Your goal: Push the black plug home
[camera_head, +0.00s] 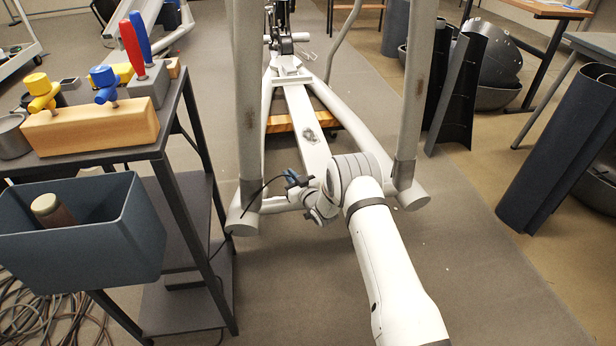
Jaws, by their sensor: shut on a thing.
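My gripper (296,181) is small in view, at the end of my white arm, low in front of the elliptical machine's frame (303,128). It is shut on the black plug, which is too small and too covered to make out clearly. A thin black cable (258,191) runs from the gripper to the left and down past the foot of the machine's left upright. The gripper is close to the frame's near crossbar. I cannot tell whether the plug touches a socket; no socket shows clearly.
Grey uprights (248,100) stand on both sides of my arm. A dark tool stand (180,165) at left carries a wooden block (92,127) with mallet-like tools and a blue-grey bin (85,240). Rolled dark mats (560,150) stand at right. Floor between is clear.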

